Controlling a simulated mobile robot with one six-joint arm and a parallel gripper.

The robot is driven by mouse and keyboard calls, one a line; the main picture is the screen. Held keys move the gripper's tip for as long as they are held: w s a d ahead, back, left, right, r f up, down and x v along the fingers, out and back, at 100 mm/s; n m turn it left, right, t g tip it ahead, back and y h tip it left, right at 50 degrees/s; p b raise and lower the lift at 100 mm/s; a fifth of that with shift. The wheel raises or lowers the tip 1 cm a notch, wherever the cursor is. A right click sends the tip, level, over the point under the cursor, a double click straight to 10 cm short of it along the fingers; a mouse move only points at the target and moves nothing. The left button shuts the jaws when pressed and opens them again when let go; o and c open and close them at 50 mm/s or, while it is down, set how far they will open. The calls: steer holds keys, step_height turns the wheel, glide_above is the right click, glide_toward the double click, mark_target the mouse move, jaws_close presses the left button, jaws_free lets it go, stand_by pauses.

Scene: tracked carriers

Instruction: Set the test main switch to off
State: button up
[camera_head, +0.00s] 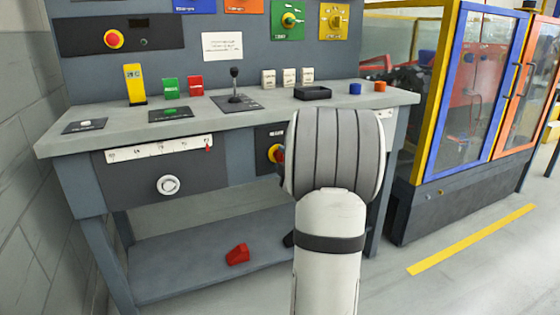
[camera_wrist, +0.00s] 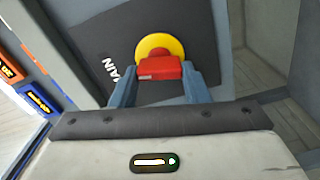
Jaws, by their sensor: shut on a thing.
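The test main switch has a red handle (camera_wrist: 160,68) on a round yellow plate (camera_wrist: 153,45), set on a dark panel lettered "MAIN" (camera_wrist: 110,70) in the wrist view. My gripper (camera_wrist: 160,80) is shut on the red handle, one finger on each side of it. In the head view the yellow plate (camera_head: 273,153) shows on the bench's front, left of my arm. My arm hides most of the switch and my gripper there.
The grey bench top (camera_head: 120,125) holds a joystick (camera_head: 234,85), a black tray (camera_head: 312,92) and several small blocks. A white knob (camera_head: 168,185) sits on the front. A red block (camera_head: 238,254) lies on the lower shelf. A yellow-framed enclosure (camera_head: 440,100) stands at right.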

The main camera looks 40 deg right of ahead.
steer(key=shift+w+a+r+n, duration=0.1)
steer(key=shift+n, duration=1.2)
steer(key=o, duration=1)
steer(key=shift+p+v, duration=1.1)
steer(key=shift+v, duration=2.85)
